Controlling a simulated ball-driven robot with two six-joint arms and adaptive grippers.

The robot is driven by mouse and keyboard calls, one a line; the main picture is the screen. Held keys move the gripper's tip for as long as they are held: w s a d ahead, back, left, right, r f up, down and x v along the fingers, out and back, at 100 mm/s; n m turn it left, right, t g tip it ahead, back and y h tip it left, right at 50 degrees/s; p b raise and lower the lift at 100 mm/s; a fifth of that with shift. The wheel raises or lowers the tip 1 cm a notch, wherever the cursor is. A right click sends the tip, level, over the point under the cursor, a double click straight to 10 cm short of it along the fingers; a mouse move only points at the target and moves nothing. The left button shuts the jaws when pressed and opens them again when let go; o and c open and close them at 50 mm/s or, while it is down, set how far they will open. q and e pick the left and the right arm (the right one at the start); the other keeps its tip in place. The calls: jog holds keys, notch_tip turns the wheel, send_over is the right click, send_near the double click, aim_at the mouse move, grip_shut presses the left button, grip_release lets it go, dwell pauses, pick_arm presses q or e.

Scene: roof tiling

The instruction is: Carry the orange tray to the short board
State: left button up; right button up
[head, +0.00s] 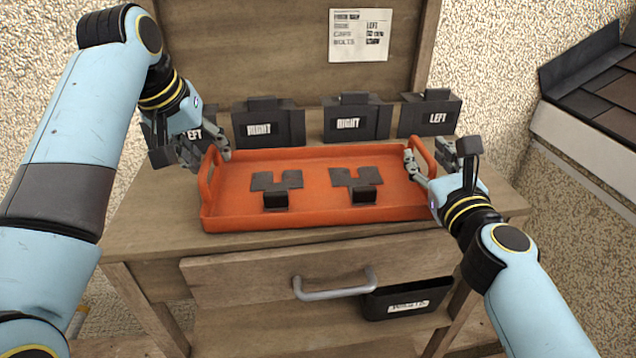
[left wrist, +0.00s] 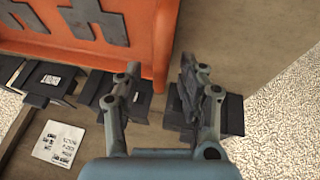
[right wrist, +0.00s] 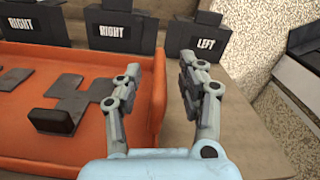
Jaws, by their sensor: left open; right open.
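The orange tray (head: 318,217) lies on the wooden workbench and holds two dark grey notched pieces (head: 276,188) and (head: 356,186), each with an upturned tab. My left gripper (head: 222,148) is open at the tray's left end; in the left wrist view the tray's edge (left wrist: 163,45) is close to one finger. My right gripper (head: 412,165) is open at the right end; in the right wrist view its fingers stand on either side of the tray's end wall (right wrist: 151,100). I cannot tell whether any finger touches the tray. No short board is clearly identifiable.
Dark boxes labelled RIGHT (head: 262,125), RIGHT (head: 350,122) and LEFT (head: 430,117) stand behind the tray, with another LEFT box partly behind my left gripper. A drawer (head: 230,275) and a black bin (head: 408,300) are below. A tiled roof piece (head: 600,90) is at right.

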pick_arm(q)
jog(key=shift+w+d+f, duration=0.1)
jog(key=shift+w+f, duration=0.15)
jog(key=shift+f, duration=0.3)
pick_arm(e)
jog(key=shift+w, duration=0.65)
pick_arm(q)
grip_shut()
pick_arm(e)
grip_shut()
jog(key=shift+r, duration=0.1)
